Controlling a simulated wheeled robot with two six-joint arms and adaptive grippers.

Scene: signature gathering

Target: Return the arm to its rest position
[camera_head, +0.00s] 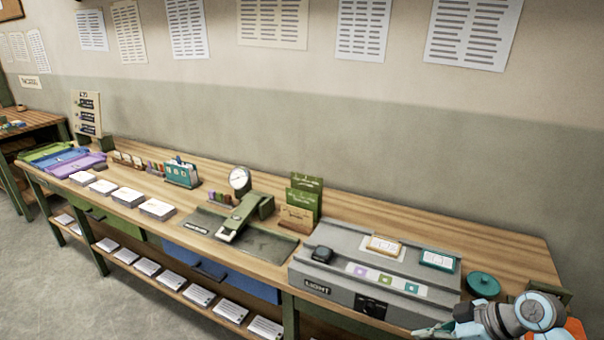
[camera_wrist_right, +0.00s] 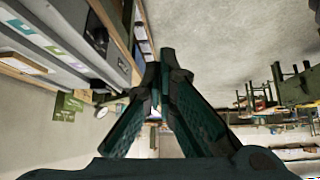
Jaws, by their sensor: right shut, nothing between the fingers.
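My right gripper (camera_head: 432,331) is at the bottom right of the head view, by the front edge of the long wooden workbench (camera_head: 510,255), near the grey machine marked LIGHT (camera_head: 335,290). In the right wrist view the two fingers of this gripper (camera_wrist_right: 162,72) come together at their tips, with nothing between them. That view looks out past the bench front and the grey machine at its upper left (camera_wrist_right: 75,40). My left gripper is in neither view.
A teal round lid (camera_head: 483,285) lies on the bench close to my right arm. A grey stapler-like press (camera_head: 240,220), stacks of cards (camera_head: 157,209) and coloured trays (camera_head: 75,163) stand farther left. Open floor (camera_head: 60,285) lies in front of the bench.

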